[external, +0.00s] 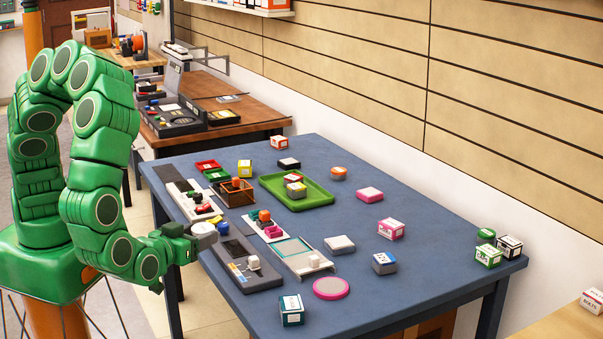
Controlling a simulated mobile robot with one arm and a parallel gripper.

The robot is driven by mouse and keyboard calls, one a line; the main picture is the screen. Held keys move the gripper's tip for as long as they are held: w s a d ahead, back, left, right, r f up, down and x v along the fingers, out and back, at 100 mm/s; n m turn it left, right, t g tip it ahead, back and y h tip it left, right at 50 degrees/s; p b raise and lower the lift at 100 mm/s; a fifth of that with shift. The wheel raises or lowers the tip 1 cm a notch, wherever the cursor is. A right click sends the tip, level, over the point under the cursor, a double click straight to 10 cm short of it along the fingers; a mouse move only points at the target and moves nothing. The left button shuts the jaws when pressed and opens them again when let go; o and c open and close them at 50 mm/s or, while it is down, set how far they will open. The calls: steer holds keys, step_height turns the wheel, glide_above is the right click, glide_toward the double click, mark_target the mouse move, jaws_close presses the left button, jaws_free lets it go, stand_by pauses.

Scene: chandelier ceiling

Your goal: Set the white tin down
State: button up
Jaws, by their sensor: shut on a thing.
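My gripper (190,237) is at the left edge of the blue-grey table, in the external view. It is shut on the white tin (204,229), a small round pale thing at the fingertips. The tin appears held at about the height of the table's left edge, near a dark tray; the exact gap below it cannot be told. The fingers are small in this view and partly hidden by the tin and wrist.
The table (420,230) holds a green tray (326,198), a brown wooden box (246,195), a dark tray (262,281) and a pink disc (331,288). Several small boxes and tins are scattered about. Bare tabletop lies at the right middle and front right.

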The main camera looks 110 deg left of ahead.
steer(key=w+r+m+t+h, duration=0.2)
steer(key=w+m+t+h, duration=0.15)
steer(key=w, duration=0.65)
steer(key=w+a+r+m+t+h, duration=0.1)
steer(key=w+r+m+t+h, duration=0.25)
steer(key=w, duration=0.55)
steer(key=w+m+t+h, duration=0.3)
steer(key=w+m+t, duration=0.2)
steer(key=w, duration=0.5)
steer(key=f+m+h, duration=0.2)
steer(key=h, duration=0.1)
steer(key=d+f+m+t+h, duration=0.1)
steer(key=f+h, duration=0.1)
steer(key=h, duration=0.1)
steer(key=shift+d+f+m, duration=0.15)
steer(key=shift+f+m, duration=0.05)
steer(key=shift+m, duration=0.2)
steer(key=shift+r, duration=0.1)
